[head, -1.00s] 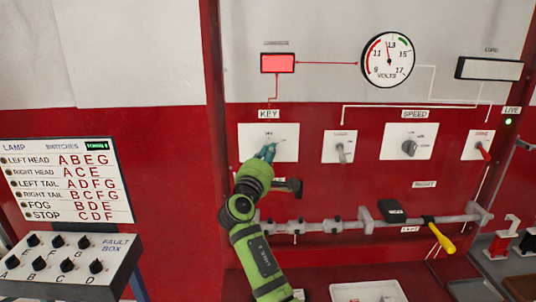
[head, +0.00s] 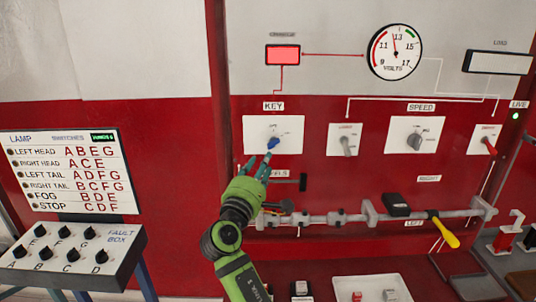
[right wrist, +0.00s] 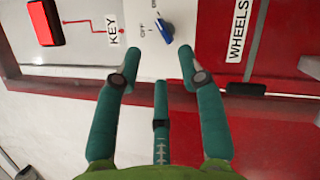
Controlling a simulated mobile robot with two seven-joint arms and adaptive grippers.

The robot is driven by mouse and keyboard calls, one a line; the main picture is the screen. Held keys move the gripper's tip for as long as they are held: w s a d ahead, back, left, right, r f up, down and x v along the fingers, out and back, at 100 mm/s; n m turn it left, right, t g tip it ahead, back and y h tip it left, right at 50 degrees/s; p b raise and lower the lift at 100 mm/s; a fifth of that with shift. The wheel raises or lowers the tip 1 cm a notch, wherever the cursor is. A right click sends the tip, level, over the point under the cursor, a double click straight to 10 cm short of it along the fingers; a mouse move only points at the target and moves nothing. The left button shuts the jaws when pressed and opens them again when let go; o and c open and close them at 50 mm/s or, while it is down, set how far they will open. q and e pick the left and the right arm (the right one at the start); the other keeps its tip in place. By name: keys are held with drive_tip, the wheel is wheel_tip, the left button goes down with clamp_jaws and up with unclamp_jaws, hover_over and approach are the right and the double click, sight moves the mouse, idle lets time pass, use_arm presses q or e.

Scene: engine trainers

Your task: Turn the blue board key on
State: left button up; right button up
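The blue key (head: 273,143) sits on a white plate (head: 291,128) under the KEY label on the red board. The small marks around it are too fine in the head view to tell its setting. In the right wrist view the blue key (right wrist: 166,31) is beside a printed OFF mark, ahead of the fingertips. My right gripper (head: 257,168) is just below and left of the key. In the right wrist view the gripper's (right wrist: 158,68) teal fingers are spread, with nothing between them, apart from the key. My left gripper is not in view.
A red lamp (head: 283,55) is lit above the key. The voltmeter (head: 394,52) needle points near 12 to 13. A speed knob (head: 414,141) and a red-handled switch (head: 489,145) are to the right. A rail (head: 330,219) runs below, and a fault box (head: 72,255) stands at left.

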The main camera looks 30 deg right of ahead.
drive_tip(key=shift+v, duration=1.4)
